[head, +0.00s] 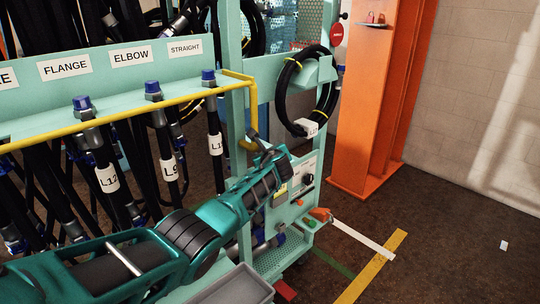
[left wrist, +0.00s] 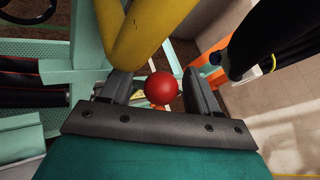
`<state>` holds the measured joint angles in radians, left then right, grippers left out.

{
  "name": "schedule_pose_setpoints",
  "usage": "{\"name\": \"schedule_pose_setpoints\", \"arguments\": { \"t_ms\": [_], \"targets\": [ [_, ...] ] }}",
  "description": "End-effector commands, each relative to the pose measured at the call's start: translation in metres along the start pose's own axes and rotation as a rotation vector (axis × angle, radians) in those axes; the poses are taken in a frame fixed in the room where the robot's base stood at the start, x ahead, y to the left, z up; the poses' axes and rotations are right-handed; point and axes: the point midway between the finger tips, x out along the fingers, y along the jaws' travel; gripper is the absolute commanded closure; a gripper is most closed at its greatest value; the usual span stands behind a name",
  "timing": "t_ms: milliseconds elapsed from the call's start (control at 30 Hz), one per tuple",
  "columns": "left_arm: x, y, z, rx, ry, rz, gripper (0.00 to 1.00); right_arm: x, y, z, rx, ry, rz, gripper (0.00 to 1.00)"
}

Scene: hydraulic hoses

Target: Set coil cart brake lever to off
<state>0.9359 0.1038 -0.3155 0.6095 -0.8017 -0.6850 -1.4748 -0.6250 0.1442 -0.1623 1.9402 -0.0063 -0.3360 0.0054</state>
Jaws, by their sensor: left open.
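The teal coil cart (head: 105,95) has a yellow rail (head: 130,118) along its front, which bends down at the right end. My left gripper (head: 264,152) is beside that bend, at the cart's right end post. In the left wrist view the gripper (left wrist: 160,82) is open. A red ball knob (left wrist: 162,88) shows between its fingers, with a gap to the right finger. It looks like the brake lever's knob, but its stem is hidden. In the head view the knob is hidden. My right gripper is not in view.
Several black hoses (head: 165,150) hang from the cart's labelled shelf. A coiled hose (head: 305,85) hangs at the right. A panel with a dark knob (head: 308,178) is behind my gripper. An orange column (head: 372,100) stands beyond. The floor at right is mostly clear.

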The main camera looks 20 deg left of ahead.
Motion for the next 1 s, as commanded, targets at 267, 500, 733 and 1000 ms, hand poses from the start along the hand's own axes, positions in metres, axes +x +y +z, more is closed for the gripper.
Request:
{"name": "schedule_pose_setpoints", "arguments": {
  "t_ms": [267, 500, 733, 1000],
  "targets": [
    [-0.025, -0.001, 0.002, 0.0, 0.001, -0.002, 0.39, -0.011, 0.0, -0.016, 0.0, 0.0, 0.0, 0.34],
    [-0.049, 0.0, 0.0, -0.001, -0.001, -0.003, 0.39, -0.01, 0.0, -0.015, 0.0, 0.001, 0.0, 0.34],
    [-0.08, -0.001, 0.001, -0.001, -0.002, -0.004, 0.39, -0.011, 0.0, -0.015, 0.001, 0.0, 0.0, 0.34],
    [-0.114, -0.001, 0.002, -0.001, -0.003, -0.003, 0.39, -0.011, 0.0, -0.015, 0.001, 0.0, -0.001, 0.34]
  ]
}}
